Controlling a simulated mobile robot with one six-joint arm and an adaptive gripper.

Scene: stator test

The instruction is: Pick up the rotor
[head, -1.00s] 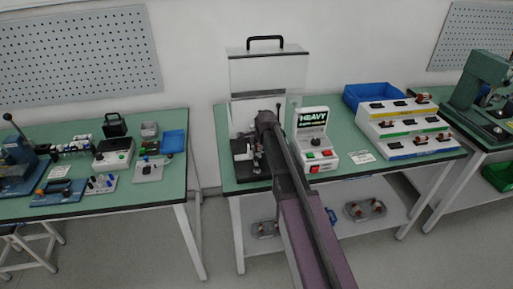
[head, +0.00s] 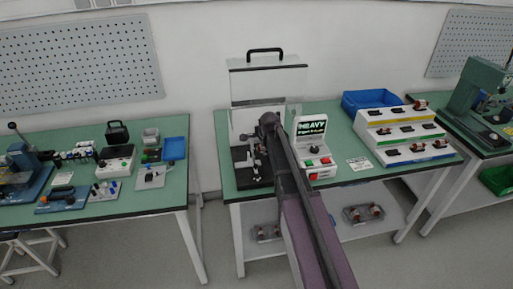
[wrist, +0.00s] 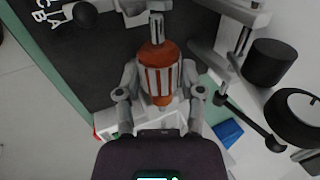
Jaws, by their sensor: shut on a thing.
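The rotor (wrist: 159,72) shows in the wrist view as an orange-copper body with pale lengthwise stripes and a metal shaft at its ends. My gripper (wrist: 160,82) is shut on it, one finger on each side of the body. The rotor is beside a dark base and grey metal fixture parts; I cannot tell whether it still touches them. In the head view my arm reaches over the test station (head: 242,172) on the middle table, and its end hides the rotor and most of the fingers.
A clear raised cover (head: 268,85) stands behind the station. A white unit with a "HEAVY" screen (head: 312,128) is just right of my arm. A stepped rack (head: 402,138) holding several rotor-like parts and a blue bin (head: 352,100) are farther right.

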